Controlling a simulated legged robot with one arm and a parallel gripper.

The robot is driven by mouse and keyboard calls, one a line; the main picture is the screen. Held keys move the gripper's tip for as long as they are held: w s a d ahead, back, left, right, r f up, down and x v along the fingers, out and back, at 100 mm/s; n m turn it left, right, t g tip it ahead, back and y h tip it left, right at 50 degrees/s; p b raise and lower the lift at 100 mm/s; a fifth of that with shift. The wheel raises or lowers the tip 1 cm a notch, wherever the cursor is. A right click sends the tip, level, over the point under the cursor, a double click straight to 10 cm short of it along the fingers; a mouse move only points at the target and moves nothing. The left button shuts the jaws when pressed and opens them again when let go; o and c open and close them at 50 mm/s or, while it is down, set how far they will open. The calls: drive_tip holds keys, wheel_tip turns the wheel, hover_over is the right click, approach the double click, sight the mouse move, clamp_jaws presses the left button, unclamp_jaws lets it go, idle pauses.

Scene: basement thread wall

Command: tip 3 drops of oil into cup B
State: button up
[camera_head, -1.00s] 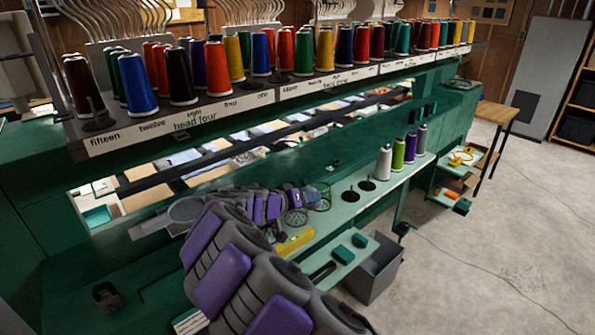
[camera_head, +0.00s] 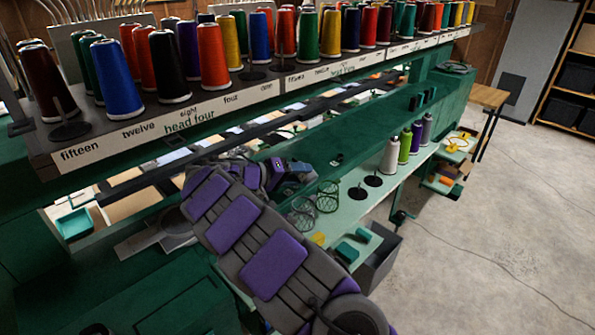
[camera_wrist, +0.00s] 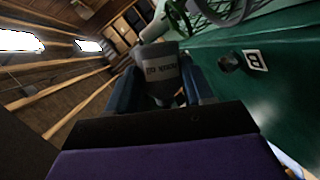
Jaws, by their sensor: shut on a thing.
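My gripper (camera_wrist: 162,82) shows in the wrist view with its two blue fingers on either side of a grey container with dark lettering (camera_wrist: 163,68), shut on it. This is probably the oil can; the lettering is not readable to me. A paler narrower part of it reaches up and right. Right of it, a small dark round cup (camera_wrist: 229,61) sits on the green surface beside a white label marked B (camera_wrist: 255,60). The cup is apart from the container. In the head view my gripper (camera_head: 293,174) is over the green machine; the container and cup cannot be told there.
Two wire baskets (camera_head: 303,213) (camera_head: 327,197) stand close to the gripper on the pale green shelf (camera_head: 345,215). Spools, one of them white (camera_head: 390,157), stand farther right. A thread rack (camera_head: 215,110) runs above the gripper. The floor (camera_head: 480,230) at right is mostly open.

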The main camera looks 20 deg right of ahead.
drive_tip(key=shift+f+n+p, duration=0.25)
drive_tip(key=shift+n+p, duration=0.15)
drive_tip(key=shift+p, duration=0.2)
drive_tip(key=shift+d+f+g+h+p, duration=0.1)
drive_tip(key=shift+d+g+h+p, duration=0.2)
drive_tip(key=shift+g+p, duration=0.15)
drive_tip(key=shift+s+d+f+n+p, duration=0.2)
drive_tip(key=shift+d+n+p, duration=0.45)
drive_tip(key=shift+p, duration=0.25)
drive_tip(key=shift+d+f+p, duration=0.15)
drive_tip(key=shift+p, duration=0.2)
drive_tip(key=shift+f+n+h, duration=0.2)
drive_tip(key=shift+n+h, duration=0.1)
drive_tip(key=shift+n, duration=0.05)
drive_tip(key=shift+a+f+g+p, duration=0.1)
drive_tip(key=shift+a+g+p, duration=0.1)
drive_tip(key=shift+g+p, duration=0.15)
drive_tip(key=shift+a+n, duration=0.3)
drive_tip(key=shift+a, duration=0.25)
drive_tip(key=shift+d, duration=0.55)
drive_tip(key=shift+n+h+p, duration=0.3)
drive_tip(key=shift+p, duration=0.2)
